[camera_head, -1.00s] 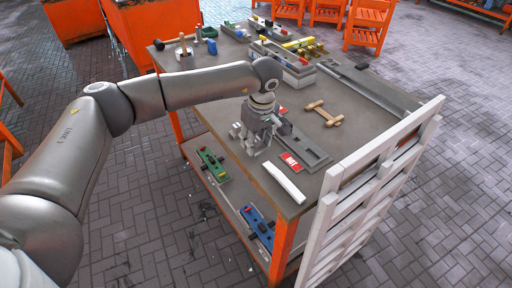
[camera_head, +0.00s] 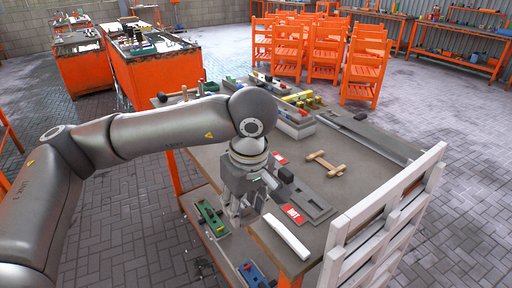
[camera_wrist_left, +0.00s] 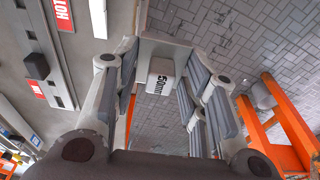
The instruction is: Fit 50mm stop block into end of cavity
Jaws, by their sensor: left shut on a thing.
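My left gripper (camera_head: 240,212) points down beside the left edge of the table in the head view. In the left wrist view its fingers are shut on the white 50mm stop block (camera_wrist_left: 161,72), whose label faces the camera. The block lies between the fingertips, with brick floor behind it. A grey mould (camera_head: 314,208) with a long recess, which looks like the cavity, lies on the table to the right of the gripper. It is apart from the block. A dark block (camera_head: 286,174) stands near its far end. My right gripper is not in view.
A red HOT sign (camera_head: 293,213) and a white bar (camera_head: 287,235) lie near the table edge. A wooden piece (camera_head: 325,163) lies farther right. A white slatted pallet (camera_head: 388,215) stands at the right. Tools rest on the lower shelf (camera_head: 211,217).

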